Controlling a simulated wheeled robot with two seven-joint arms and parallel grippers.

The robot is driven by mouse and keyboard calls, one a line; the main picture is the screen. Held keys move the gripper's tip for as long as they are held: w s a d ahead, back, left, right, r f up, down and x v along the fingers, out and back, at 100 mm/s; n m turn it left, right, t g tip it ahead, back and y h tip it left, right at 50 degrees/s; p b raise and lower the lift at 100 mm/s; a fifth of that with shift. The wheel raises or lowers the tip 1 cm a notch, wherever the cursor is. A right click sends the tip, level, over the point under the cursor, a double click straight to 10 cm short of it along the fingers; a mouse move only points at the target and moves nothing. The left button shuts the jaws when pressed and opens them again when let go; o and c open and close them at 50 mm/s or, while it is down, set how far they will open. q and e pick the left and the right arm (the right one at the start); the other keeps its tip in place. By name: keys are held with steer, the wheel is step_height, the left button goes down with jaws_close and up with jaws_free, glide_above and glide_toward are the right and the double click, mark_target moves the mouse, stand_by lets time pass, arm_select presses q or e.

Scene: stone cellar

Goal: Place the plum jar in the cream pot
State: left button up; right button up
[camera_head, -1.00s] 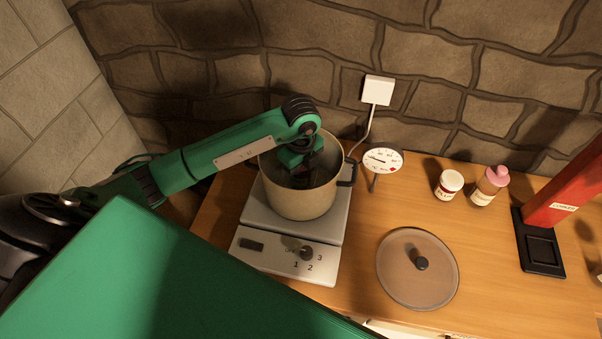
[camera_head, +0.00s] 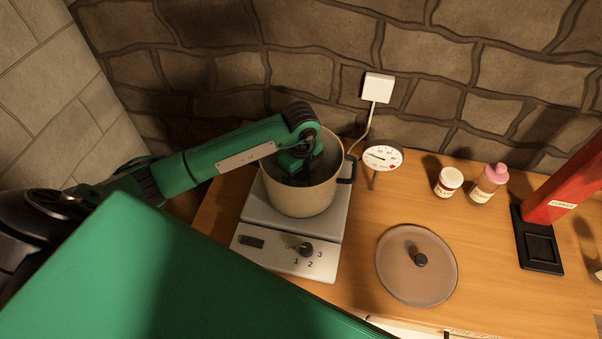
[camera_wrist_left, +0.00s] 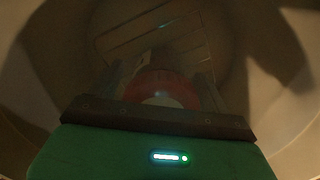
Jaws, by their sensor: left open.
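The cream pot (camera_head: 301,201) stands open on the hot plate. My left gripper (camera_head: 298,178) reaches down into it, and its fingertips are hard to see from the head. In the left wrist view, my open left gripper (camera_wrist_left: 164,78) has a finger on each side of a round, reddish-topped jar (camera_wrist_left: 160,87) with a pale patch. That jar is inside the pot, above or on a wire rack; it is too dark to tell if it touches the rack or to read a label. My right gripper is not in view.
The hot plate (camera_head: 270,251) has a knob at its front. A glass lid (camera_head: 407,281) lies to its right. Counter around the lid is clear.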

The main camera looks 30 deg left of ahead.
arm_select(q)
step_height(320, 180, up, 11)
steer(key=b, duration=0.3)
steer(key=shift+f, duration=0.2)
steer(key=shift+r, duration=0.85)
